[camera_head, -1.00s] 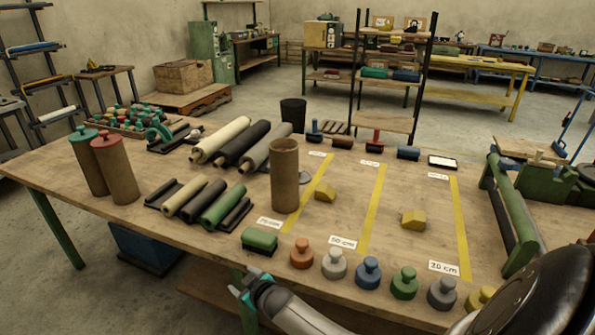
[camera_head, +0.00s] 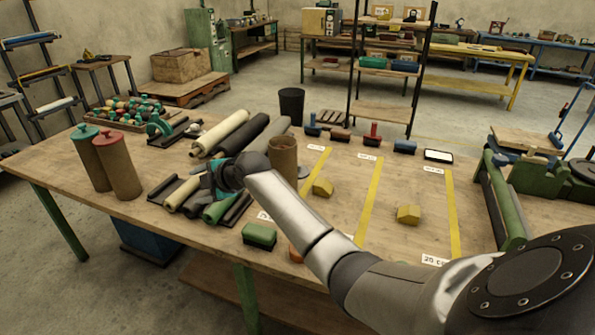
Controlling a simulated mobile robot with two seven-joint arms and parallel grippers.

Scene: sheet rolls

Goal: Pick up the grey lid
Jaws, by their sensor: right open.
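My right arm reaches across the front of the table from the lower right. Its open right gripper (camera_head: 208,182) is over the short rolls, left of the upright brown tube (camera_head: 283,158), with nothing seen between its fingers. The knobbed grey lid of the front row is not visible now; my arm covers that part of the table. Of that row, only part of the orange lid (camera_head: 296,255) shows beside my forearm. My left gripper is not in view.
Two capped brown tubes, one with a red cap (camera_head: 118,165), stand at the left. Long rolls (camera_head: 222,132) lie behind the gripper. A green block (camera_head: 259,235) sits near the front edge. Yellow blocks (camera_head: 408,214) and tape strips mark the right half, which has bare wood.

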